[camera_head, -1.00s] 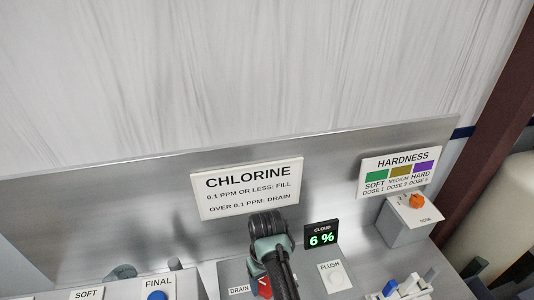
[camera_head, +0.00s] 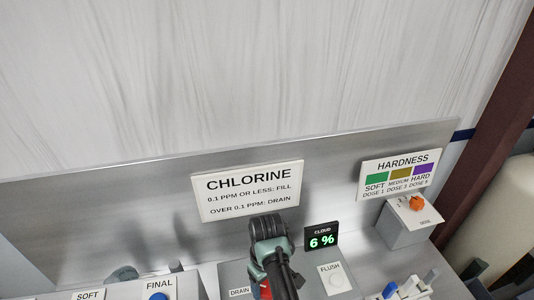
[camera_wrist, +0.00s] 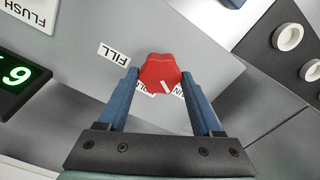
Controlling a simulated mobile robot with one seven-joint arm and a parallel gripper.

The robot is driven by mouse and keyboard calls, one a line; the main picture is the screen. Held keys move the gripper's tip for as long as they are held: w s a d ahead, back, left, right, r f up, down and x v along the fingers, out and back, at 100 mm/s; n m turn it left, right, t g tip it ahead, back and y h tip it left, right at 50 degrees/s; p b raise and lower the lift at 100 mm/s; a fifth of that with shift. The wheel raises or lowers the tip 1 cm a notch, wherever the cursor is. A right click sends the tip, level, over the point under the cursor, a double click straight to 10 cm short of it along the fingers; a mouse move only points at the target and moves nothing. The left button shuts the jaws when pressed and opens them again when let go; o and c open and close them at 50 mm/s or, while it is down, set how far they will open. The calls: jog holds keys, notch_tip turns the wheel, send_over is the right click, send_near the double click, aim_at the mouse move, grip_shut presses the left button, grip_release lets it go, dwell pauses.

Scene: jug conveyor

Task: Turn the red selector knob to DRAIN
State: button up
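The red selector knob (camera_wrist: 161,72) sits on a grey panel in the wrist view, with a small white mark on its lower right side. A FILL label (camera_wrist: 113,53) is at its left. The HOLD label and the DRAIN label (camera_wrist: 179,91) lie below it, partly covered. My gripper (camera_wrist: 160,76) has one blue finger on each side of the knob, and both tips appear to touch it. In the head view my gripper mostly hides the knob (camera_head: 265,290), and the DRAIN label (camera_head: 239,292) shows to its left.
The CHLORINE sign (camera_head: 248,190) stands behind. An orange knob (camera_head: 417,203) sits on a box at right. A blue FINAL button (camera_head: 158,297) is at left.

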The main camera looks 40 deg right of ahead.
jog(key=o, duration=0.4)
jog(key=shift+r, duration=0.15)
jog(key=shift+r+p, duration=0.65)
jog(key=shift+r, duration=5.75)
